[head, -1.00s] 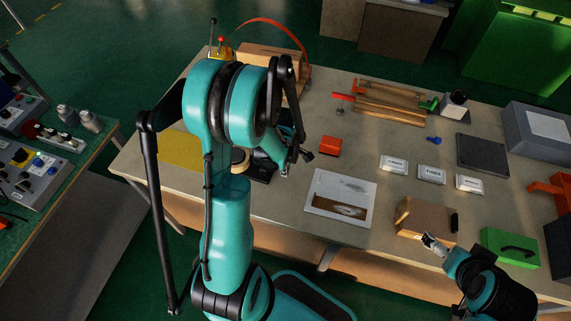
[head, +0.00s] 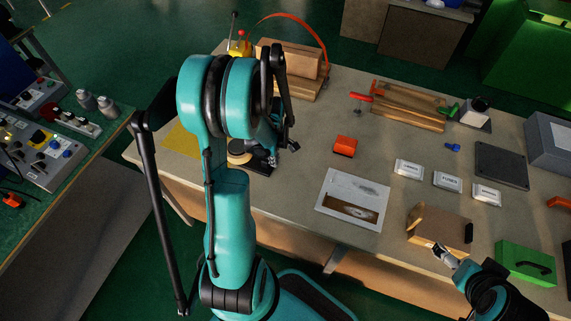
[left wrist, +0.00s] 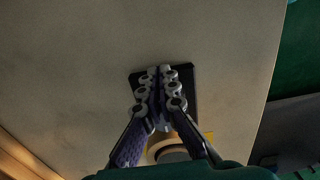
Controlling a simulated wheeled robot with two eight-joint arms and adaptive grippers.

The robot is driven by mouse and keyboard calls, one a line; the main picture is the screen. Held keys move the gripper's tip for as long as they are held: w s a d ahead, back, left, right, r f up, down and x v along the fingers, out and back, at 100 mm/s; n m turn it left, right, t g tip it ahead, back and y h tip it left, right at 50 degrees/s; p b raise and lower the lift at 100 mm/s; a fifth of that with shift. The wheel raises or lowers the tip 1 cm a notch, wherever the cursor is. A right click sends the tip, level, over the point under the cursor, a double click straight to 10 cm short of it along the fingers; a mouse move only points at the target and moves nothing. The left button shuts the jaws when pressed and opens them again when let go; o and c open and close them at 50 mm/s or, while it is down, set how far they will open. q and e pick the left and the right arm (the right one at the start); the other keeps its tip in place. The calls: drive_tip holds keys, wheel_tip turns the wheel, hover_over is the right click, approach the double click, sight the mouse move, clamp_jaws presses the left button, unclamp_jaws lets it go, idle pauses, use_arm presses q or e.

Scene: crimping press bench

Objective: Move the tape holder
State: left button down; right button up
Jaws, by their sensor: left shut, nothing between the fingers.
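The tape holder is a black base (head: 263,166) with a pale tape roll (head: 237,158), on the bench's left part. In the head view my left arm partly covers it. In the left wrist view the black base (left wrist: 189,73) shows behind my fingers, and the roll (left wrist: 170,152) shows lower down, partly hidden. My left gripper (head: 283,147) is over the holder's far right side in the head view; it is shut and empty, fingertips together in front of the base in the wrist view (left wrist: 160,78). My right gripper (head: 441,251) is beside a wooden box; its fingers are too small to judge.
A yellow sheet (head: 181,140) lies left of the holder. A red box (head: 345,146) and a white-framed panel (head: 353,199) lie to its right. The wooden box (head: 438,229) stands near the front edge. Bare bench lies between the holder and the red box.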

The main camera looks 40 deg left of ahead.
use_arm(q)
drive_tip(key=s+a, duration=0.2)
drive_tip(key=a, duration=0.4)
drive_tip(key=s+a, duration=0.2)
drive_tip(key=a, duration=0.4)
drive_tip(key=s+a+b, duration=0.1)
drive_tip(key=s+a, duration=0.1)
drive_tip(key=a, duration=0.5)
drive_tip(key=shift+s+a, duration=0.1)
